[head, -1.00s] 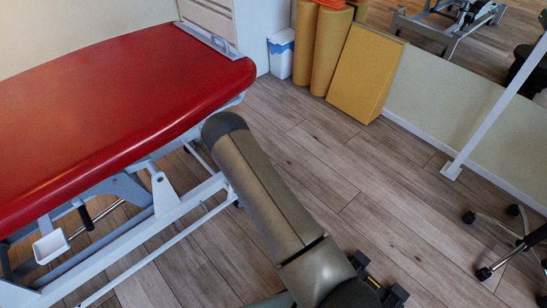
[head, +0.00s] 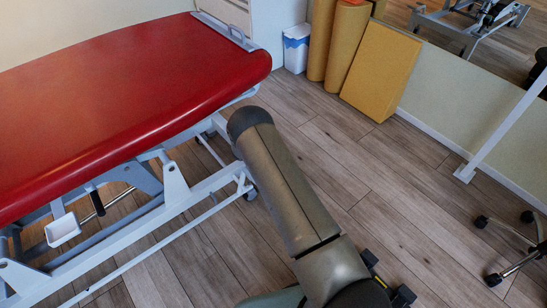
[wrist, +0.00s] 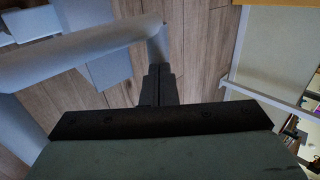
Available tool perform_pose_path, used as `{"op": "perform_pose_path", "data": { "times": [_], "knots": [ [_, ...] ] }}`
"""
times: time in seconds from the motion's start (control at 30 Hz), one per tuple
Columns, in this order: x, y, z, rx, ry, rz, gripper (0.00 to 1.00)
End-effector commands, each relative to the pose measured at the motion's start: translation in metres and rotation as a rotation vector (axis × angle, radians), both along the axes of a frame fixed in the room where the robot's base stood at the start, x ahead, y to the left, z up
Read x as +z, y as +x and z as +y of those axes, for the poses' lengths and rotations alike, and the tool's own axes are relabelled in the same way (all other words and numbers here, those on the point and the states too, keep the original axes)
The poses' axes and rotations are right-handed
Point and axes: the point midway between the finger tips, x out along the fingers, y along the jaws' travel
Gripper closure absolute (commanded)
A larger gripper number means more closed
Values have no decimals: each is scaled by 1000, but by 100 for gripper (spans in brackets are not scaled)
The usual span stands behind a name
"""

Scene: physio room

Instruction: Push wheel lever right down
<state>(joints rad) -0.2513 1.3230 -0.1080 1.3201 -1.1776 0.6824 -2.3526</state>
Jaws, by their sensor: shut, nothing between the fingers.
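The red treatment table (head: 120,100) stands at the left in the head view on a white metal frame (head: 178,190). I cannot tell for sure which part is the right wheel lever. In the wrist view my gripper (wrist: 160,70) is shut and empty, its fingertips just below the end of a pale bar (wrist: 75,45). Whether they touch is unclear. The fingers are not clearly seen in the head view, where my arm fills the middle.
A white bin (head: 296,50), orange rolls (head: 338,42) and an orange block (head: 382,72) stand along the back. A slanted white post (head: 500,130) and a wheeled stool base (head: 515,250) are at the right. The wooden floor between is clear.

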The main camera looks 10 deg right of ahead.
Motion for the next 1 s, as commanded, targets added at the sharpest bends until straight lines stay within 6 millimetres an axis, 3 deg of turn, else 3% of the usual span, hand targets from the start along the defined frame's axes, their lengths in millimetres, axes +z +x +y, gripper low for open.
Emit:
{"op": "perform_pose_path", "data": {
  "times": [0.03, 0.17, 0.6, 1.0],
  "knots": [
    [-1, 1, -5, 1, -2, -2, 100],
    [13, -4, 5, 2, -3, -2, 100],
    [79, -32, 63, 2, 0, -4, 100],
    [90, -39, 75, 1, -1, -4, 100]
  ]
}}
